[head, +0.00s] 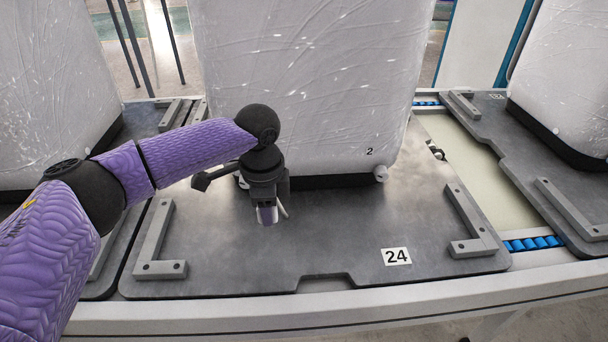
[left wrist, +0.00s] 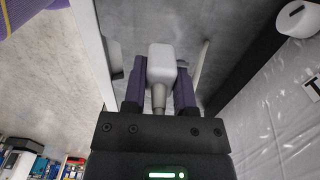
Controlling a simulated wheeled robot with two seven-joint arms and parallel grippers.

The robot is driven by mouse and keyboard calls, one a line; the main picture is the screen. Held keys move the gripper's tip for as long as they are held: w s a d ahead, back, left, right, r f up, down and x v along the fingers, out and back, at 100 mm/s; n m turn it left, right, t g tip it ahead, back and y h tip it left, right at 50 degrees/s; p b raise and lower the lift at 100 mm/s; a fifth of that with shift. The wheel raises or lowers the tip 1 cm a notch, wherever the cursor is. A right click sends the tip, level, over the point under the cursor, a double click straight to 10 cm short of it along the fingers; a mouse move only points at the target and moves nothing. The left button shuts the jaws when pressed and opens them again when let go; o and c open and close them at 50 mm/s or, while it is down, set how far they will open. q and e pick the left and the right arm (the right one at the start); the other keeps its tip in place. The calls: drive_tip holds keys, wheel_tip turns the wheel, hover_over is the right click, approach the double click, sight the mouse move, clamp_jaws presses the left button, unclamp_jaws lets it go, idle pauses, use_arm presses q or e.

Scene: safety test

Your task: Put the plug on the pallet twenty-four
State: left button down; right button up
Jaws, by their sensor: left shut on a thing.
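The pallet twenty-four (head: 330,255) is a dark grey plate with a white "24" label (head: 396,256) near its front edge. My left gripper (head: 267,214) is over the left middle part of this pallet, in front of the wrapped load. In the left wrist view the left gripper (left wrist: 160,85) is shut on the plug (left wrist: 161,62), a whitish block with a tapered neck between the two purple fingers. In the head view the plug is mostly hidden by the gripper. I cannot tell whether the plug touches the pallet. My right gripper is not in view.
A tall wrapped white load (head: 310,80) stands on the back of the pallet. Grey corner brackets (head: 155,240) and (head: 470,222) rise near its left and right sides. The front middle is bare. Neighbouring pallets with loads stand left and right.

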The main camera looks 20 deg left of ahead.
sight(272, 251)
use_arm(q)
wheel_tip(272, 251, down, 10)
drive_tip(key=b, duration=0.5)
drive_tip(key=shift+s+r+b, duration=0.1)
drive_tip(key=shift+s+b, duration=0.05)
drive_tip(key=shift+b, duration=0.2)
drive_tip(key=shift+r, duration=0.25)
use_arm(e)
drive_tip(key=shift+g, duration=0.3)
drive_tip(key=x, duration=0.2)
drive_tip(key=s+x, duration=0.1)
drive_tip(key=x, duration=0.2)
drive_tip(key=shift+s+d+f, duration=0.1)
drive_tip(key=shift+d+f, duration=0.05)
use_arm(q)
drive_tip(key=shift+c, duration=2)
unclamp_jaws()
drive_tip(key=shift+f, duration=0.1)
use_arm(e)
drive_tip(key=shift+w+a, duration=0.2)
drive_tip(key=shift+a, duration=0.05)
